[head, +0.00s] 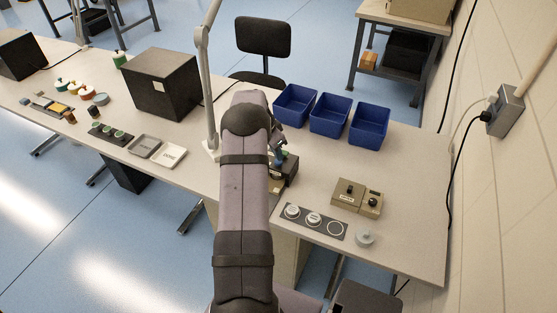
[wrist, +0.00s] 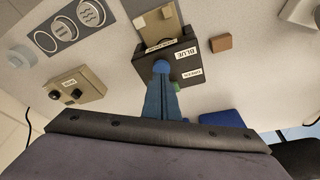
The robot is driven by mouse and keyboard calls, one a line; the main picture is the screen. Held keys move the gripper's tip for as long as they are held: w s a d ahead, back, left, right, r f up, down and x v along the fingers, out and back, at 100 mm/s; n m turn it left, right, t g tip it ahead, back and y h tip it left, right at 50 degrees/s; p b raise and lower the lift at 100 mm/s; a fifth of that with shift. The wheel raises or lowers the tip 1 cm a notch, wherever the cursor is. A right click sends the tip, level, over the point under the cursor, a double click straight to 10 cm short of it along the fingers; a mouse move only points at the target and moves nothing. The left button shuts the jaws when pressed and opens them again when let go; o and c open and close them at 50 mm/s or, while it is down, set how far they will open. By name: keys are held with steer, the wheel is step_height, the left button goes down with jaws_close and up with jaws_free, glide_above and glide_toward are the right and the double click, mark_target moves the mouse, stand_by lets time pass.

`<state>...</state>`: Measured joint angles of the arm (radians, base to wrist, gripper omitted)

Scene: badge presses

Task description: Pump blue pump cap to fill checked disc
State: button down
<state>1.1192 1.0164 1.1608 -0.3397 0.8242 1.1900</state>
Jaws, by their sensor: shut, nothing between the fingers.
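A dark pump box (wrist: 140,63) with BLUE and GREEN labels stands below my gripper in the wrist view. The blue pump cap (wrist: 161,66) is at the tips of my gripper (wrist: 164,78). My fingers are shut and point down at the cap, with nothing between them; whether they touch it I cannot tell. The green cap (wrist: 177,86) is partly hidden beside my fingers. In the head view my arm covers much of the pump box (head: 292,168). A strip (head: 315,222) holds two pale marked discs and an empty ring. I cannot make out a checked disc.
A beige box (head: 347,196) with dark knobs and a loose grey round piece (head: 365,238) stand right of my arm. Blue bins (head: 330,115) line the back. A lamp post (head: 204,90) rises left of my arm. The table's right end is clear.

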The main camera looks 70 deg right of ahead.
mark_target(278, 162)
steer(key=shift+r+p, duration=1.35)
steer(key=shift+r, duration=1.6)
steer(key=shift+r+p, duration=0.35)
steer(key=shift+f, duration=0.2)
steer(key=shift+f+b, duration=2)
steer(key=shift+f, duration=1.15)
